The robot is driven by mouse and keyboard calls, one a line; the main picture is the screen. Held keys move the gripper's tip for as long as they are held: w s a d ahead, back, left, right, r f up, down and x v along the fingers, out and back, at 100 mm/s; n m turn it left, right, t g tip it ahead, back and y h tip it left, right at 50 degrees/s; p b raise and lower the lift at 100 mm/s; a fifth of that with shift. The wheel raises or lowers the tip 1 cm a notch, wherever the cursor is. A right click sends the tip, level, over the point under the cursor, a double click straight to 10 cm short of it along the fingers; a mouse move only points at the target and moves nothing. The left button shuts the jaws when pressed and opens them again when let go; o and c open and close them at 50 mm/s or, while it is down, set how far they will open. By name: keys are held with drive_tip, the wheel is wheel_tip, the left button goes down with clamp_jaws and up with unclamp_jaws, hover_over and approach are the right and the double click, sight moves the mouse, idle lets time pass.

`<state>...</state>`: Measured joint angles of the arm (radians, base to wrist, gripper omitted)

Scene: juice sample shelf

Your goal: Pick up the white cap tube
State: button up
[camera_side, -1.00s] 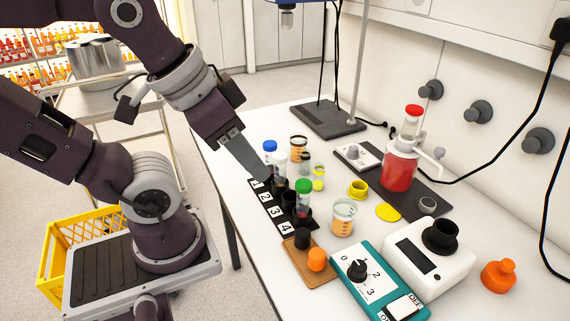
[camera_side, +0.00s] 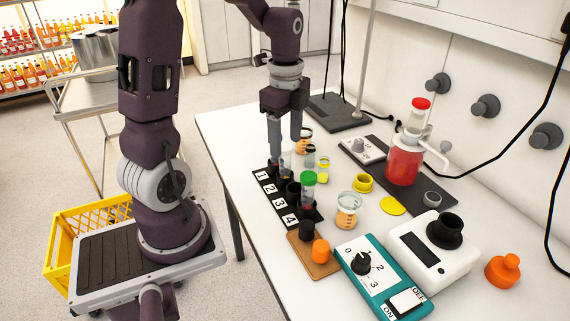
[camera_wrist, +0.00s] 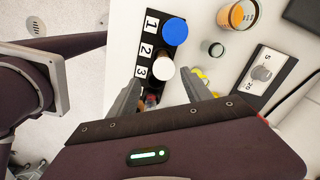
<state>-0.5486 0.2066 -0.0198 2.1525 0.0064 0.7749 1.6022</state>
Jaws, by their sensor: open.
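The white cap tube (camera_wrist: 162,67) stands in the black numbered rack, its white cap showing plainly in the wrist view, near the labels 2 and 3. My gripper (camera_wrist: 160,98) is open above the rack, one finger to either side of the line of tubes, with the white cap just beyond the gap between the fingertips. In the side view my gripper (camera_side: 285,150) points down over the far end of the rack (camera_side: 276,204), and its fingers hide most of the white cap tube. The blue cap tube (camera_wrist: 174,31) stands right behind the white one.
A green cap tube (camera_side: 308,183) stands nearer the front of the rack. Beakers with orange liquid (camera_side: 348,212) and small yellow-lidded jars stand to the right. A teal device (camera_side: 374,280) and a white meter (camera_side: 432,250) sit in front right.

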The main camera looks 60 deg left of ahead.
sight(285, 160)
drive_tip(key=f, duration=0.5)
drive_tip(key=a+f, duration=0.1)
drive_tip(key=f, duration=0.1)
drive_tip(key=shift+w+a+f, duration=0.1)
drive_tip(key=shift+w+f, duration=0.05)
drive_tip(key=shift+f, duration=0.05)
clamp_jaws()
